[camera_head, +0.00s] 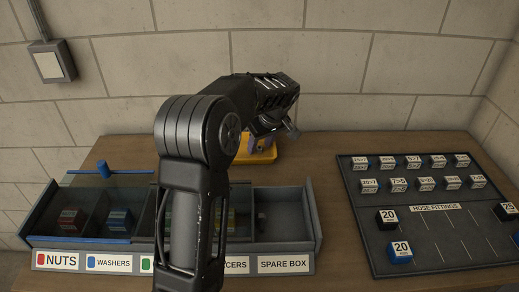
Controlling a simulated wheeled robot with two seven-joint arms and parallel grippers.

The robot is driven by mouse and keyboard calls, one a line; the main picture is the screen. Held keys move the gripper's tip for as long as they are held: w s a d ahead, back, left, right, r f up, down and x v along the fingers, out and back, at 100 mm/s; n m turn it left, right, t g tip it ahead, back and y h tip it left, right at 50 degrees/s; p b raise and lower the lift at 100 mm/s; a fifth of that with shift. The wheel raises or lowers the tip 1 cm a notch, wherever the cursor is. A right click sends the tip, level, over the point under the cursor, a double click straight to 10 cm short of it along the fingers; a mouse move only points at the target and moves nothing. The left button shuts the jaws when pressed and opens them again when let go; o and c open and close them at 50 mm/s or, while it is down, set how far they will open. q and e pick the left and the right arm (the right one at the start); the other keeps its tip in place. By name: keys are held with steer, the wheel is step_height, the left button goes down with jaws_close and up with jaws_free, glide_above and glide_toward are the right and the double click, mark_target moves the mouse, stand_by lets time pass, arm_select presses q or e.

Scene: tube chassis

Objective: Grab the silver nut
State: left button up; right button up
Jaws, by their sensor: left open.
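My left arm rises through the middle of the view and bends right. Its gripper (286,128) is open over the back of the table, above and beside a yellow holder (258,150) that it partly covers. I cannot make out a silver nut; the arm may hide it. A compartment box (312,215) stands at the front left, with labels reading NUTS (62,260), WASHERS and SPARE BOX (284,264). The nuts compartment holds a red item (70,219) under a clear cover. My right gripper is not in view.
A blue knob (103,168) sits on the clear cover (135,180). A dark HOSE FITTINGS board (440,240) with several numbered blocks lies at the right. The wooden table (318,165) is bare between box and board. A brick wall stands behind.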

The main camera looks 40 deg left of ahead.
mark_target(260, 152)
arm_select(q)
jaws_close()
stand_by(0.3)
stand_by(0.4)
step_height(260, 152, up, 10)
stand_by(0.4)
stand_by(0.5)
